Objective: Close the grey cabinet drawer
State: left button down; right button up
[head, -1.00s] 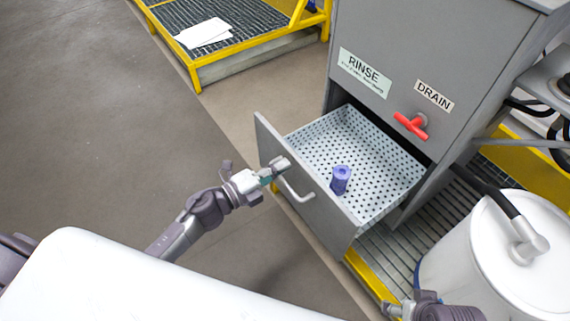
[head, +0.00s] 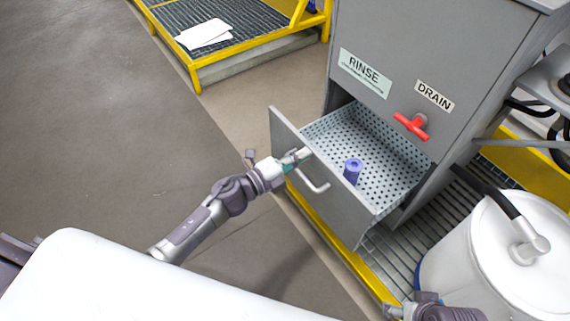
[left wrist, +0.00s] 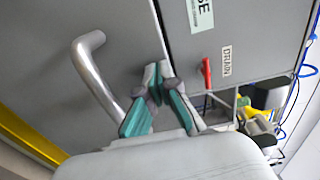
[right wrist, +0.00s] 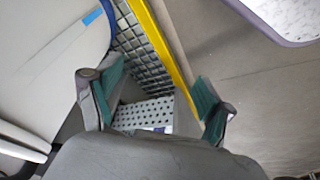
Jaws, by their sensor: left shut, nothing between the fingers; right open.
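The grey cabinet (head: 420,55) has its drawer (head: 325,185) pulled partly out, with a perforated bottom. A purple cylindrical piece (head: 352,171) stands inside the drawer. My left gripper (head: 300,155) is shut and empty at the drawer front, by the upper left end of the bent silver handle (head: 316,186). In the left wrist view the handle (left wrist: 92,75) is left of the shut fingers (left wrist: 160,85), which are at or near the grey front; contact is hard to tell. My right gripper (right wrist: 155,95) is open and empty in the right wrist view.
A red valve handle (head: 411,125) sits on the cabinet under the DRAIN label. A white drum (head: 490,260) stands at the right on a grated platform with a yellow edge (head: 345,255). Another yellow-edged platform (head: 215,35) is at the back. The floor at left is clear.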

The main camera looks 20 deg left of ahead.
pick_arm(q)
jog(key=b+x, duration=0.5)
jog(key=x, duration=1.3)
jog(key=shift+w+d, duration=0.2)
pick_arm(e)
jog(key=w+a+r+t+y, duration=0.1)
jog(key=w+a+r+t, duration=0.2)
jog(key=w+t, duration=0.3)
jog(key=shift+w+r+y, duration=0.3)
jog(key=shift+w+r, duration=0.6)
jog(key=shift+w, duration=0.9)
